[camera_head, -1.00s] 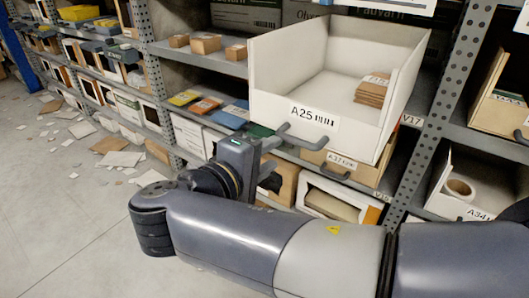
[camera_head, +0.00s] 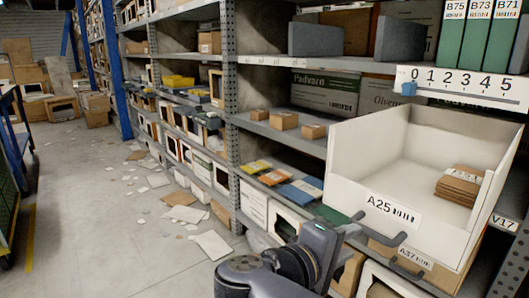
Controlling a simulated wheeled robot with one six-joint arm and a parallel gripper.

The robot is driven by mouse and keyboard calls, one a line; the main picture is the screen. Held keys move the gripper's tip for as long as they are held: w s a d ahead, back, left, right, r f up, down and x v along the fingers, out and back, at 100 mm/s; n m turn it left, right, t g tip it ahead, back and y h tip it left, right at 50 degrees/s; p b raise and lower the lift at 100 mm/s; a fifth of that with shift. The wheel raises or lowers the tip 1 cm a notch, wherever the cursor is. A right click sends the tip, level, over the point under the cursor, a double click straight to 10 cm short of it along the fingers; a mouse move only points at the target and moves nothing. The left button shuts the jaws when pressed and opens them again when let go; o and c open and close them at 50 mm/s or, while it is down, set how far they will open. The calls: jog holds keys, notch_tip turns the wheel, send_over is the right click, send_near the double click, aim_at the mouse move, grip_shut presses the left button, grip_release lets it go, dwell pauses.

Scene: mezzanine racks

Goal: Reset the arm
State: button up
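My arm enters from the bottom middle, and its dark wrist ends at my gripper (camera_head: 346,229). My gripper is beside the grey handle (camera_head: 385,233) of the white drawer labelled A25 (camera_head: 350,165). The fingers are small and partly hidden by the wrist. I cannot tell whether they touch the handle or whether they are open or shut. The A25 drawer is pulled out from the rack, with a stack of brown envelopes (camera_head: 460,185) inside.
Shelf racks (camera_head: 231,110) run along the right side and into the distance. Paper and cardboard scraps (camera_head: 183,215) litter the aisle floor. Cardboard boxes (camera_head: 95,108) are piled at the far end. A dark cart (camera_head: 12,170) stands at the left edge.

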aim_at(367, 234)
jog(key=shift+b+x, duration=1)
jog(key=shift+x, duration=3.2)
jog(key=shift+d, duration=0.1)
jog(key=shift+s, duration=0.1)
